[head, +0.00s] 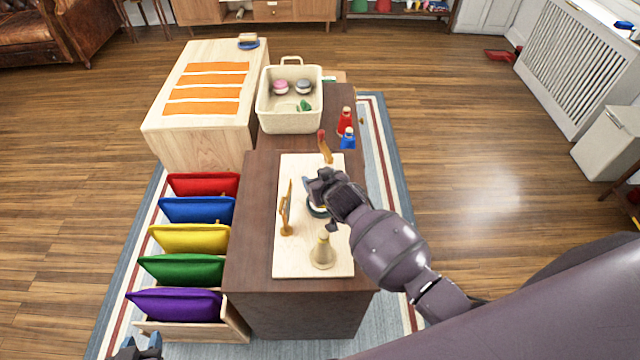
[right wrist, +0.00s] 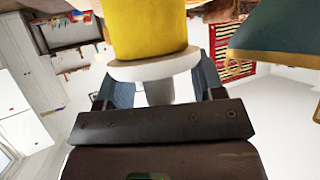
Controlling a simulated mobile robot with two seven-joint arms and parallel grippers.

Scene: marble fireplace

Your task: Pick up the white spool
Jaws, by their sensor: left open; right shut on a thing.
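My right gripper (head: 317,193) is over the middle of a pale board (head: 283,262). In the right wrist view, its blue fingers (right wrist: 165,88) are shut on the stem of the white spool (right wrist: 155,68), just under its round flange. A yellow cylinder (right wrist: 148,28) sits against that flange; I cannot tell whether it is part of the spool. In the head view the gripper mostly hides what it holds. My left gripper (head: 138,346) is open and empty at the lower left edge, far from the board.
A cream basket (head: 289,122) is farther back. Coloured pouches (head: 190,240) fill a rack at left.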

